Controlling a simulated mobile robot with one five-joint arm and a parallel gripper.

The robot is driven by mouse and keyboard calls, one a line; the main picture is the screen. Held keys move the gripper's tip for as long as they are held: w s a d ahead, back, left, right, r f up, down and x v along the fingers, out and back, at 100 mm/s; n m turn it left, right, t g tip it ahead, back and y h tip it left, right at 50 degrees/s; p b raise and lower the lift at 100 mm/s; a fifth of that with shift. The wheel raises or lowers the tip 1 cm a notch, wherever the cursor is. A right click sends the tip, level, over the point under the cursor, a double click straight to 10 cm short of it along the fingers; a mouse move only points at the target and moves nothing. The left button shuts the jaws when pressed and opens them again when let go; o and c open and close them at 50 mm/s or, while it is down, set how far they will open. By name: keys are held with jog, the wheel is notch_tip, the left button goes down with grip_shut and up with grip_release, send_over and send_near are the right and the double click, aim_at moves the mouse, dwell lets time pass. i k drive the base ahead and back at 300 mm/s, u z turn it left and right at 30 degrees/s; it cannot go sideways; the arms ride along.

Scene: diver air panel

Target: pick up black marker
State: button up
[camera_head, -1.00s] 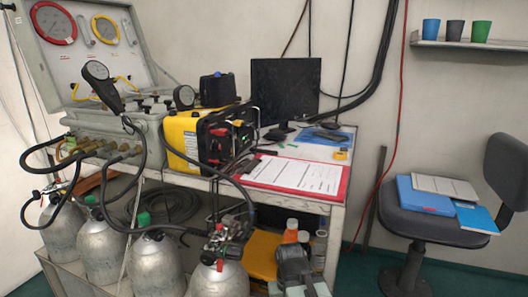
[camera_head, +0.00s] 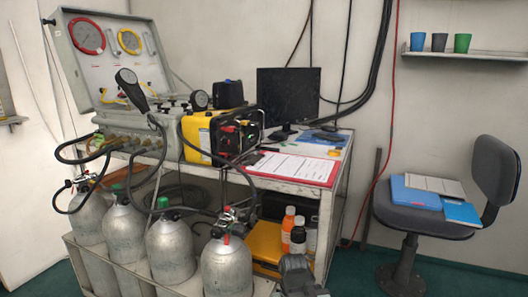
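A small dark object (camera_head: 268,149) lies on the desk at the upper left of the red clipboard (camera_head: 322,180). It may be the black marker, but it is too small to tell. The clipboard holds a white printed sheet. A dark grey part that looks like my gripper (camera_head: 295,268) shows at the bottom centre, low in front of the desk and well apart from the desktop. Its fingertips cannot be made out, so I cannot tell if it is open or shut.
A yellow case (camera_head: 198,138), black monitor (camera_head: 288,97) and gauge panel (camera_head: 112,45) stand along the back. Grey cylinders (camera_head: 170,252) with hoses block the front left. Bottles (camera_head: 298,235) stand under the desk. A chair (camera_head: 420,218) is right; green floor shows between.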

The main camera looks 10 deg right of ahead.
aim_at(267, 149)
jog(key=u, duration=3.2)
jog(key=k, duration=1.65)
jog(key=z, duration=1.3)
jog(key=i, duration=0.9)
